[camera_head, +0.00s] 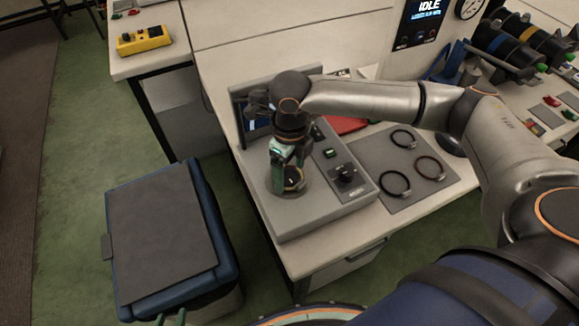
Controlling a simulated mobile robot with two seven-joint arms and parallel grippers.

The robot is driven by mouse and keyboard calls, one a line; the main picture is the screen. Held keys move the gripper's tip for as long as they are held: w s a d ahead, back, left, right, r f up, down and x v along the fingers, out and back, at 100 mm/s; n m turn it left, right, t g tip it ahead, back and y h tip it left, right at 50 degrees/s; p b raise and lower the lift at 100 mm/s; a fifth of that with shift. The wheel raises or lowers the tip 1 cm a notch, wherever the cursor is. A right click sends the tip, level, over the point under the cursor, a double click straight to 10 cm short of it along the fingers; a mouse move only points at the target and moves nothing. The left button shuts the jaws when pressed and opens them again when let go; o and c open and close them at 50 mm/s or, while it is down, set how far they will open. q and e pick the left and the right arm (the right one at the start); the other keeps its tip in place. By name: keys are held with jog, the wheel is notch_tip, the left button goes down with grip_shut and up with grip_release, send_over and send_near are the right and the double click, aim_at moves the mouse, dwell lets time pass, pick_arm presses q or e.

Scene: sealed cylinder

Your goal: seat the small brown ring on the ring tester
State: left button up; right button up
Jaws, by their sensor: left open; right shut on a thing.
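The ring tester (322,205) is a grey box on the bench, with a screen at its back left, a black knob and a round dark seat at its front left. My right gripper (288,172) points down over that seat, shut on the small brown ring (293,180). The ring is mostly hidden by the fingers, and I cannot tell whether it touches the seat. My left gripper (172,318) shows only as greenish fingertips at the bottom edge, open and low in front of the blue bin.
A grey mat (417,199) right of the tester holds three rings: two black (394,184) (403,138) and one brownish (430,168). A red object (346,125) lies behind the tester. A blue bin (215,220) with a grey lid stands left. My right arm spans the bench.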

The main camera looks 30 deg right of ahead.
jog(key=shift+s+d+f+p, duration=0.1)
jog(key=shift+d+f+p, duration=0.3)
jog(key=shift+p, duration=0.1)
dwell(0.8)
jog(key=o, duration=1.1)
jog(key=shift+w+r, duration=0.15)
jog(key=shift+w, duration=0.05)
